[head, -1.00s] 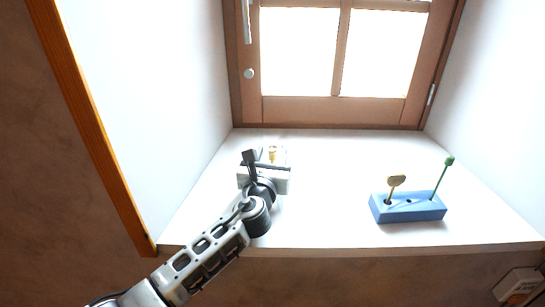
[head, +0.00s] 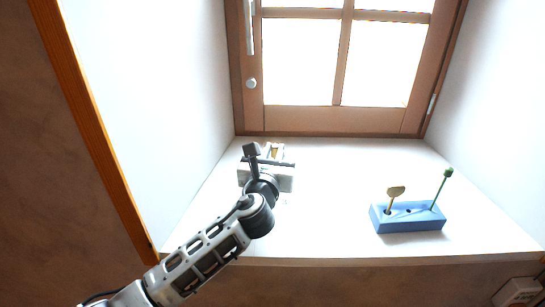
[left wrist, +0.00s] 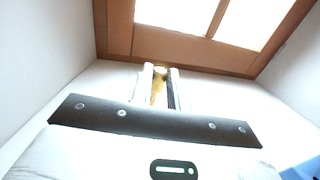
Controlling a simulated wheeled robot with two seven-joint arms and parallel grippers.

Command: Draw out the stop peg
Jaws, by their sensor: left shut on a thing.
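My left gripper (head: 274,153) reaches over the white shelf and is shut on a small brass-coloured piece (left wrist: 158,88), seen between the two fingers in the left wrist view. Its lower end is hidden by the gripper body. A blue block (head: 408,220) stands on the shelf to the right. A brass-coloured, flat-headed peg (head: 396,192) and a green, round-headed peg (head: 447,173) stand in it, the green one leaning right. A dark hole shows between them. I cannot tell which piece is the stop peg. My right gripper is not in view.
A brown-framed window door with a round knob (head: 252,83) closes the back of the white shelf (head: 330,185). White side walls stand left and right. The shelf between my left gripper and the blue block is clear. Part of the blue block shows in the left wrist view (left wrist: 302,170).

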